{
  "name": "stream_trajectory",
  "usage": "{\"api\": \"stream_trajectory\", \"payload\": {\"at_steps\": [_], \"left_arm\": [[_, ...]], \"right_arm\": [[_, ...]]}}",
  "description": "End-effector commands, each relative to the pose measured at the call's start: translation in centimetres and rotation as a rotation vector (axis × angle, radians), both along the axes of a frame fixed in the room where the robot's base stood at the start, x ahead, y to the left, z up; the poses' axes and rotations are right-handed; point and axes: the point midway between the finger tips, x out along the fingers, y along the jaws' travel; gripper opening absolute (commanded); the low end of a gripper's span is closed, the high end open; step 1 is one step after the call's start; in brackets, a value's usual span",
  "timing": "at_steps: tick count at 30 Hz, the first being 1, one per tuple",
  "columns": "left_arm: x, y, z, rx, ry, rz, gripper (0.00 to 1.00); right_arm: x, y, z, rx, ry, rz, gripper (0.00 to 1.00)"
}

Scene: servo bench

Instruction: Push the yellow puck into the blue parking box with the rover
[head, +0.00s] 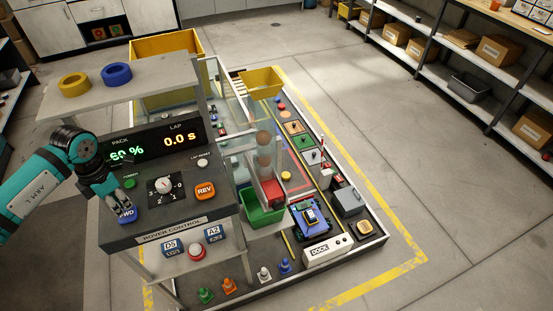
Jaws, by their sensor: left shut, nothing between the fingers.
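The rover (311,220), blue with dark wheels, stands on the dark floor board behind the white DOCK block (328,249). A small yellow disc (286,176), which looks like the yellow puck, lies on the board beyond it. I cannot make out the blue parking box; the control console hides part of the board. My left gripper (127,206) is shut and empty, pointing down at the blue FWD button (128,216) on the rover control console (180,215). I cannot tell whether it touches the button. My right gripper is not in view.
The console also carries a white knob (163,184), an orange REV button (205,190) and a display (155,142) reading 60 % and 0.0 s. A shelf (140,83) with yellow and blue rings stands behind. A green bin (262,207) is right of the console.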

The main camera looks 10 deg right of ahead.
Motion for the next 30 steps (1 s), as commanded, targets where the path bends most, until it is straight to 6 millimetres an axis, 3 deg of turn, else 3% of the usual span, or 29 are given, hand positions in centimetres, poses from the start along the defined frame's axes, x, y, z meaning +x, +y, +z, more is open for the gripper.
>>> {"api": "stream_trajectory", "payload": {"at_steps": [30], "left_arm": [[0.0, 0.0, -2.7, 0.000, 0.001, 0.000, 0.00]], "right_arm": [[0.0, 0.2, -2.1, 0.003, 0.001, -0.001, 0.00]]}}
